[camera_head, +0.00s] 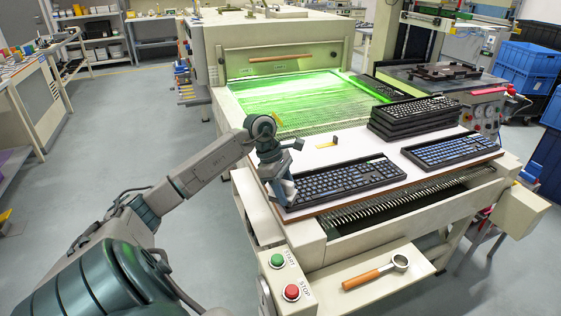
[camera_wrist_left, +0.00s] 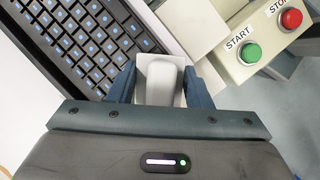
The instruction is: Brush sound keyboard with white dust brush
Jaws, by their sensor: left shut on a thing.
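My left gripper (camera_head: 285,192) is at the left end of a black keyboard with blue-marked keys (camera_head: 345,181), which lies on the white board at the front of the machine. In the left wrist view the gripper is shut on a white block-like thing (camera_wrist_left: 160,78), which looks like the handle of the white dust brush. Its bristles are hidden. The same keyboard (camera_wrist_left: 85,42) lies just beyond the fingers; I cannot tell whether the brush touches it. A second blue-marked keyboard (camera_head: 452,151) lies to the right. My right gripper is out of view.
A stack of black keyboards (camera_head: 414,118) stands behind. A small yellow-orange tool (camera_head: 328,144) lies on the white board (camera_head: 368,140). Green START (camera_head: 277,261) and red STOP (camera_head: 291,292) buttons sit at the front left corner. A wooden-handled tool (camera_head: 372,275) lies on the lower shelf.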

